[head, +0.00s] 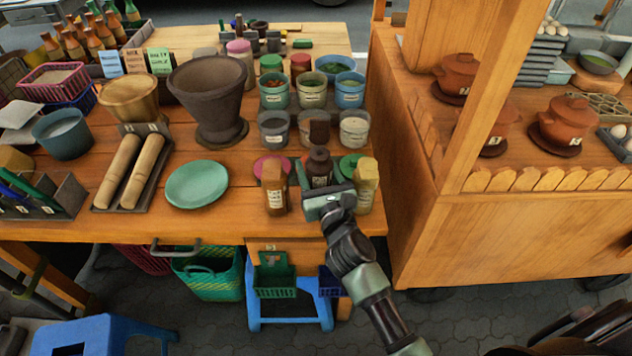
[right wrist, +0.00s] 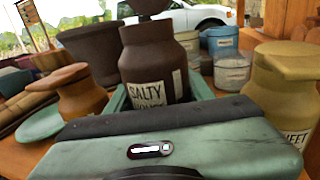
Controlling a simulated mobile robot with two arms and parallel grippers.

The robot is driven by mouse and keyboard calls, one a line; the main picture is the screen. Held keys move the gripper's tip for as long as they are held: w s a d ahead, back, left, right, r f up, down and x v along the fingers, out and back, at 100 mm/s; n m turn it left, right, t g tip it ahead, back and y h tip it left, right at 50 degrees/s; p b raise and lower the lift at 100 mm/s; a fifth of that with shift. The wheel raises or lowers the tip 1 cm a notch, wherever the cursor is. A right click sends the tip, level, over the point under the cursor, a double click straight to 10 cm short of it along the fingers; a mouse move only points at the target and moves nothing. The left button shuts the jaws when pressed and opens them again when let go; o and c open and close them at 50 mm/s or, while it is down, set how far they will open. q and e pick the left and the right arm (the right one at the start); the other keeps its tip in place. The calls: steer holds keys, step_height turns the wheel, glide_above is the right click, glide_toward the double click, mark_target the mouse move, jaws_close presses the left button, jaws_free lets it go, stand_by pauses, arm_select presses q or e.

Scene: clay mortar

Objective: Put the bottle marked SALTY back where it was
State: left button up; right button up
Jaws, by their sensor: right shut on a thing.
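The dark brown bottle marked SALTY (head: 319,163) stands upright at the front right of the wooden table, between two other bottles. Its label shows in the right wrist view (right wrist: 151,92). My right gripper (head: 320,186) is shut on this bottle, coming from the front edge. The gripper hides the bottle's lower part, so I cannot tell whether its base touches anything. A brown bottle (head: 274,188) stands to the left by a pink disc (head: 262,163). A yellowish bottle (head: 366,182) stands to the right by a green disc (head: 350,162). My left gripper is not in view.
A wooden cart (head: 520,225) stands to the right. Some table surface between plate and brown bottle is clear.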

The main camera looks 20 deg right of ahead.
steer(key=shift+f+b, duration=0.7)
steer(key=shift+f, duration=1.1)
steer(key=shift+f, duration=0.15)
steer(key=o, duration=1.5)
steer(key=shift+f, duration=0.1)
steer(key=shift+c, duration=0.2)
steer(key=shift+r, duration=0.2)
steer(key=s+b, duration=0.1)
steer(key=s, duration=1.1)
steer(key=shift+b, duration=0.4)
steer(key=shift+a, duration=0.1)
